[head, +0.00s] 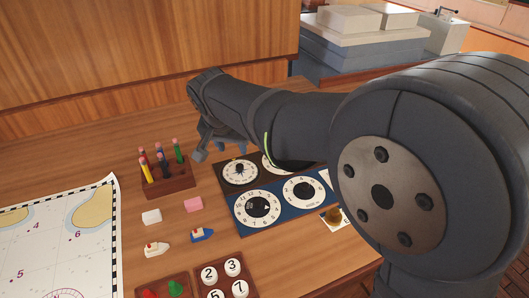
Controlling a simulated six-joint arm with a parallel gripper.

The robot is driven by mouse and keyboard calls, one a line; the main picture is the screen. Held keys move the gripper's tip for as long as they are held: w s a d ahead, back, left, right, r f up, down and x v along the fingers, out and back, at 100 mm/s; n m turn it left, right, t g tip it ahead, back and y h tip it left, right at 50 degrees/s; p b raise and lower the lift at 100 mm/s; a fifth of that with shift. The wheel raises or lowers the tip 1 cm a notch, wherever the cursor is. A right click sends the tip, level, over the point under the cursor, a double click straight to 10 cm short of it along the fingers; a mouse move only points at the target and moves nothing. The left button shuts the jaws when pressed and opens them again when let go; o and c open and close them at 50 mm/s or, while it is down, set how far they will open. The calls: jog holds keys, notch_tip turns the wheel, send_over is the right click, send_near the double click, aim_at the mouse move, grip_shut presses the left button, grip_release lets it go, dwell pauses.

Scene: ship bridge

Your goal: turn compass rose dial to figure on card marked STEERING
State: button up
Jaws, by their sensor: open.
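A dial panel (232,192) lies on the wooden desk and bears several round dials. One dial (239,171) is at the back left, one (257,207) at the front left and one (305,190) at the front right; another at the back right is partly behind my arm. I cannot tell which is the compass rose dial.
A pencil rack (172,186) stands left of the panel, close to my gripper. Pink and white blocks, two toy boats (202,235), a tray of numbered discs (235,261) and a tray of coloured pieces (160,284) lie in front. A chart (50,235) covers the left.

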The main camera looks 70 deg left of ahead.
aim_at(239, 165)
jog(key=x, duration=1)
jog(key=shift+a+f, duration=0.1)
jog(key=shift+f, duration=0.2)
grip_shut()
